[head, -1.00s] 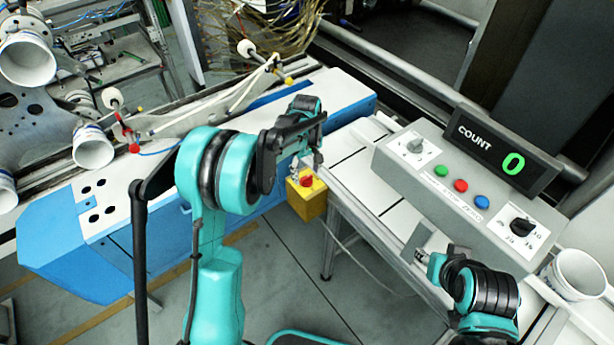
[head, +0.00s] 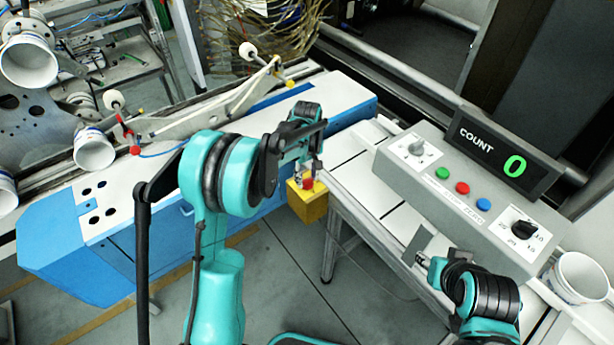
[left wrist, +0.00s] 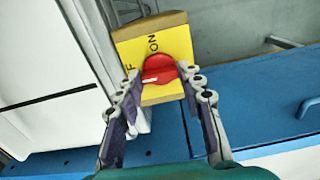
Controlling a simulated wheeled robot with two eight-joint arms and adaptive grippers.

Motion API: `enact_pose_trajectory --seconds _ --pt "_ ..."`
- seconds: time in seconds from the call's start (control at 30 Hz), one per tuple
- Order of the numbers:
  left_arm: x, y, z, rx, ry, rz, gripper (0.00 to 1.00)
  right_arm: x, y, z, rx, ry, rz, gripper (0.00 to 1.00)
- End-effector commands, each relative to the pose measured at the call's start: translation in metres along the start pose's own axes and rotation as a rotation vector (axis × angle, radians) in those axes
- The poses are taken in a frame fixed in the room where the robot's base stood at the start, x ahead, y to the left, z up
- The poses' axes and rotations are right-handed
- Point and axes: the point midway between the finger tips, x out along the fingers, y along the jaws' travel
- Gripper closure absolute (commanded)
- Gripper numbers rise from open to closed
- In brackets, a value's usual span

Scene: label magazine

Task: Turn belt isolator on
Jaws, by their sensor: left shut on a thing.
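The belt isolator is a yellow box (head: 307,203) with a red knob (head: 308,183), beside the blue machine's end. In the left wrist view its yellow face (left wrist: 127,50) reads "ON", with an "F" at the left, the rest of that word hidden. The red knob (left wrist: 158,68) has a short white mark at its lower left. My left gripper (head: 308,175) is shut on the red knob, one finger on each side of it, as the left wrist view (left wrist: 158,80) also shows. My right gripper (head: 424,258) is in front of the grey control box; its fingers are unclear.
The grey control box (head: 400,185) carries two dials, green, red and blue buttons and a COUNT display (head: 500,155) reading 0. A white cup (head: 580,277) stands at the right. The blue machine (head: 110,250) lies left, with floor open below the isolator.

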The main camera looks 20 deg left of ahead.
Motion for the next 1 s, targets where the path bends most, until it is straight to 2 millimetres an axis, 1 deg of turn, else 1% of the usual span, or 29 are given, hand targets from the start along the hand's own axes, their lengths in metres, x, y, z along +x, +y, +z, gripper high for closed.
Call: enact_pose_trajectory --seconds 0.27,1.0 --pt "-0.001 0.0 0.0 0.169 0.0 0.0 0.91 -0.004 0.0 -0.003 0.0 0.0 0.0 0.6" --pt "0.0 0.0 0.0 0.866 -0.001 0.0 0.91 -0.016 0.0 -0.011 0.0 0.0 0.0 0.6"
